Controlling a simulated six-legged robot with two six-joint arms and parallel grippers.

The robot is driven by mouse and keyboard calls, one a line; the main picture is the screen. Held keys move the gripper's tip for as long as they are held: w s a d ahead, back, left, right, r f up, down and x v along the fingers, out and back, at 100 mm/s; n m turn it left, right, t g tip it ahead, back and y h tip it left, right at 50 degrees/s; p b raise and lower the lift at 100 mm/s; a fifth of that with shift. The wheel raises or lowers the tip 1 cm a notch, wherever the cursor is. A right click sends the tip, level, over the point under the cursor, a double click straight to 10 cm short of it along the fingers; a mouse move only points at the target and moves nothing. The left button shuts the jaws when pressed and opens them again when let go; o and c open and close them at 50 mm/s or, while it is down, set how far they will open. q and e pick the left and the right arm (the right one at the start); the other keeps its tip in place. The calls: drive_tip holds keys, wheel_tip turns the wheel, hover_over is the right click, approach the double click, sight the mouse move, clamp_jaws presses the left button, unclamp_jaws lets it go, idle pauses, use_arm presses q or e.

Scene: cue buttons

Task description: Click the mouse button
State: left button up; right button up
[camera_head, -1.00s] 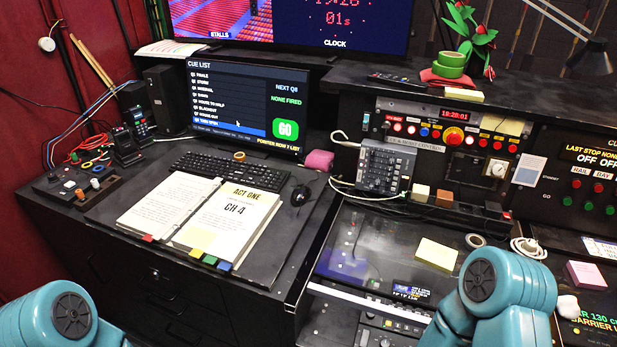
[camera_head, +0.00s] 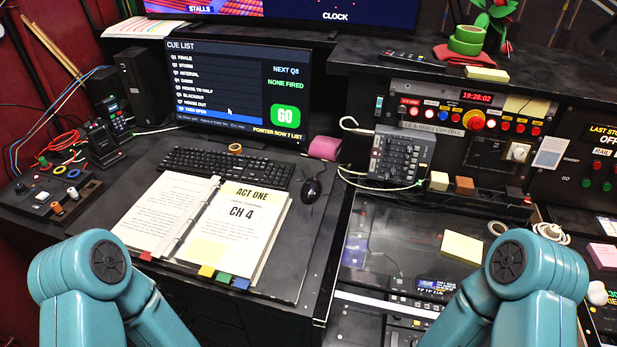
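A black computer mouse (camera_head: 311,190) lies on the black desk, right of the keyboard (camera_head: 229,166) and of the open binder. A monitor (camera_head: 240,95) behind it shows a cue list with a pointer, a green GO button, "NEXT Q8", "NONE FIRED" and "POINTER ROW 7 LIST". My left arm enters at the lower left and my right arm at the lower right. Only their teal upper links show. Both grippers are out of the picture, and nothing of mine is near the mouse.
An open binder (camera_head: 211,225) covers the desk's front middle. A pink roll (camera_head: 324,148) lies behind the mouse. A keypad unit (camera_head: 401,155) and a button panel (camera_head: 462,117) stand to the right. A glass-topped console with a yellow note pad (camera_head: 461,248) lies at front right. Bare desk surrounds the mouse.

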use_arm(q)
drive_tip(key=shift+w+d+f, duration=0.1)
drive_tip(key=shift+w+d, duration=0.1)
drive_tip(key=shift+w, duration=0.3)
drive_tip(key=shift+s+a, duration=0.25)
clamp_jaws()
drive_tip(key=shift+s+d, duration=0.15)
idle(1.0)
